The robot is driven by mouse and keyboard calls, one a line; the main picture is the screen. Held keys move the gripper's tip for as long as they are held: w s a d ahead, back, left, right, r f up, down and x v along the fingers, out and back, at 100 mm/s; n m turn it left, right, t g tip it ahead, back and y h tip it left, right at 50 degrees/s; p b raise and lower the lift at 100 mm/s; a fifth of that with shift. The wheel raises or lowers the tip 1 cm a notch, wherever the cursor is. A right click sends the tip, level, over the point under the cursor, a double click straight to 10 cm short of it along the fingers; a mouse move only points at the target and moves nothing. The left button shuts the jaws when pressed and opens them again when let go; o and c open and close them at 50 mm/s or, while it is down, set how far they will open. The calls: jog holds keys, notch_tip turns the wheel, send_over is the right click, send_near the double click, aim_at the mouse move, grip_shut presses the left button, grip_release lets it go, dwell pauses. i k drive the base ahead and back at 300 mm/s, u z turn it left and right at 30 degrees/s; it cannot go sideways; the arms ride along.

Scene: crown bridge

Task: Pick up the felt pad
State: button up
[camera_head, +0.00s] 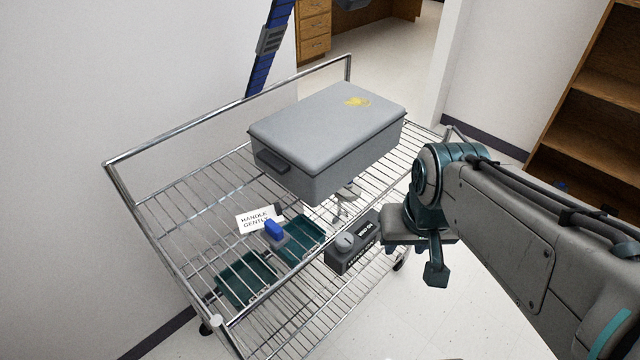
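I cannot pick out the felt pad with certainty. A small blue block (274,229) rests on a small grey piece (280,242) at the left edge of a dark teal tray (304,250) on the wire cart; either may be the pad, but their material is too small to tell. My gripper (422,255) hangs at the right side of the cart, to the right of these items and apart from them. One teal finger shows pointing down. The other finger is not clear, so its opening cannot be told. I see nothing held in it.
A large grey lidded case (325,115) with a yellow mark stands at the back of the wire cart (190,195). A second teal tray (245,280), a white "HANDLE GENTLY" card (256,219) and a dark box with a knob (355,246) are nearby. A wooden shelf (590,120) stands right.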

aim_at(272, 233)
jog(key=z, duration=1.25)
jog(key=k, duration=0.85)
jog(key=u, duration=1.45)
jog(key=i, duration=0.5)
jog(key=u, duration=0.1)
